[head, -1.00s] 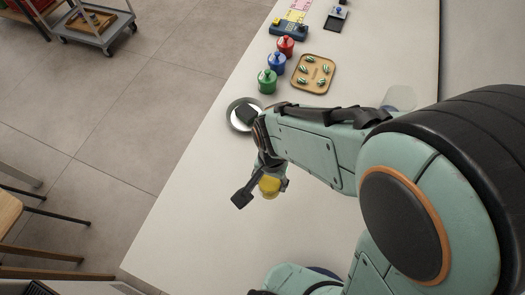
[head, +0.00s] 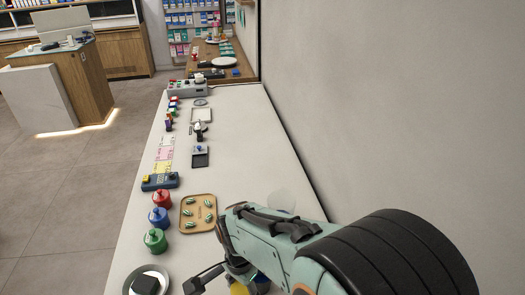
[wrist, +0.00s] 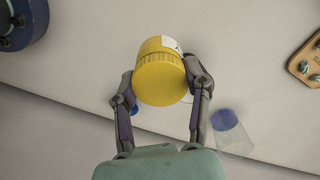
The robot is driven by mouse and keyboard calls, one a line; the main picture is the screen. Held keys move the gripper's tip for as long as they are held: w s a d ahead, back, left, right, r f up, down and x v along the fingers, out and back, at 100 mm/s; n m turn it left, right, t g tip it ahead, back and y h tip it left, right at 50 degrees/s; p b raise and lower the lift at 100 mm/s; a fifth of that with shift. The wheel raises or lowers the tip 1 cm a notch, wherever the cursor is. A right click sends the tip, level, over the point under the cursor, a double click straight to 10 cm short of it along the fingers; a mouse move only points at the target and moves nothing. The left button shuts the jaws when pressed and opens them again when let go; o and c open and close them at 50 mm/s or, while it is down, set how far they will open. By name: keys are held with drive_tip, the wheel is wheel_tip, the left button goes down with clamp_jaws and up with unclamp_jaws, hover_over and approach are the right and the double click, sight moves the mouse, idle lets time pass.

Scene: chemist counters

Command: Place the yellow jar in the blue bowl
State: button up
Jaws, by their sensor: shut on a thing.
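The yellow jar (wrist: 160,78) is held between the two fingers of my gripper (wrist: 162,72) in the wrist view. It has a ribbed yellow lid and a white label. The fingers are shut on its sides. In the head view the yellow jar (head: 239,288) shows only partly at the bottom edge, beside my arm. I cannot make out the blue bowl for sure. A dark blue round thing (wrist: 20,25) is cut off at the upper left of the wrist view, and I cannot tell whether it is the bowl.
A wooden tray (head: 184,226) holds several green-striped pieces. Red (head: 161,199), blue (head: 159,217) and green (head: 155,241) lidded jars stand left of it. A round metal dish (head: 133,282) is nearer. A clear container with a blue base or lid (wrist: 226,132) lies near the jar. A wall bounds the right.

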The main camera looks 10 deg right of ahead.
drive_tip(key=w+d+f+m, duration=0.15)
drive_tip(key=d+m, duration=0.25)
drive_tip(key=d, duration=0.6)
drive_tip(key=d+f+m, duration=0.2)
drive_tip(key=d+m, duration=0.2)
drive_tip(key=d, duration=0.6)
drive_tip(key=f, duration=0.5)
drive_tip(key=d+f, duration=0.1)
drive_tip(key=f, duration=0.2)
drive_tip(key=shift+s+f, duration=0.1)
drive_tip(key=shift+s, duration=0.2)
drive_tip(key=shift+f, duration=0.15)
drive_tip(key=shift+f, duration=0.3)
drive_tip(key=o, duration=1.2)
